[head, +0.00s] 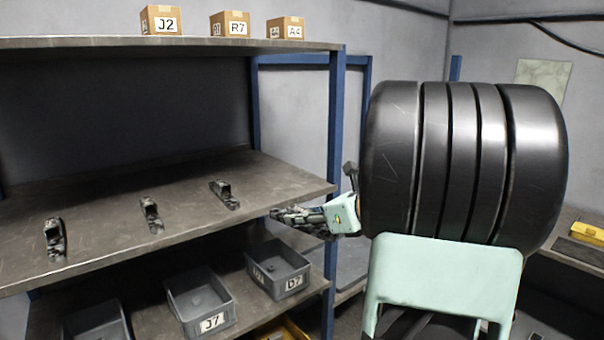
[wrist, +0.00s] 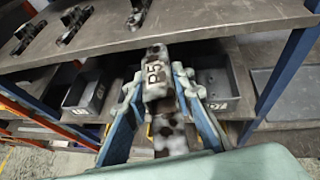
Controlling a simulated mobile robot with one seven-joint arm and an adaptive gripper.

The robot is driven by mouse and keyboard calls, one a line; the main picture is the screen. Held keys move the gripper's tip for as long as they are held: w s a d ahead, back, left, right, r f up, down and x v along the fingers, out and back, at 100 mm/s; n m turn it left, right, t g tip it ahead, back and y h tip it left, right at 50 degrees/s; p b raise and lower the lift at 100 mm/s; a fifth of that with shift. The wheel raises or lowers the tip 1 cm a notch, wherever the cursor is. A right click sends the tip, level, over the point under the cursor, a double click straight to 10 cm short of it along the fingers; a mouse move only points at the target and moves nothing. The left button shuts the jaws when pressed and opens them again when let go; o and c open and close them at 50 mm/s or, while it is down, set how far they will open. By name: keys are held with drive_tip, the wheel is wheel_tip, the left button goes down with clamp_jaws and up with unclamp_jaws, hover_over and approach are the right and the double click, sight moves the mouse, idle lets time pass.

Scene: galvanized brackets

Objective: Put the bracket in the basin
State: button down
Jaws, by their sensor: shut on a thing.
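My gripper (head: 300,219) is in front of the shelf rack's right end, beside the upper board's front edge. In the wrist view its two blue fingers (wrist: 156,88) are shut on a mottled grey bracket (wrist: 155,72) with a label that looks like "P5". The bracket points away from me. Grey open basins stand on the lower shelf: one labelled J7 (head: 199,300), one whose right label reads D7 (head: 278,268), and one at the left (head: 97,322), partly cut off. In the wrist view, basins show left (wrist: 90,96) and right (wrist: 218,92) of the held bracket, which partly blocks the view.
Three more brackets stand on the upper board, at left (head: 54,238), middle (head: 151,215) and right (head: 224,195). A blue post (head: 335,130) rises at the rack's right end. Boxes J2 (head: 161,20), R7 (head: 230,23) and A4 (head: 286,28) sit on the top shelf.

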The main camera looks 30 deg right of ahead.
drive_tip(key=s+a+f+n+g+y, duration=0.2)
drive_tip(key=a+f+n+y, duration=0.1)
drive_tip(key=a+f, duration=0.8)
drive_tip(key=s+a+f+n+g+y, duration=0.2)
drive_tip(key=a+f+n+y, duration=0.2)
drive_tip(key=a+f, duration=0.7)
wheel_tip(320, 180, down, 7)
drive_tip(key=shift+s+g, duration=0.15)
drive_tip(key=shift+g, duration=0.15)
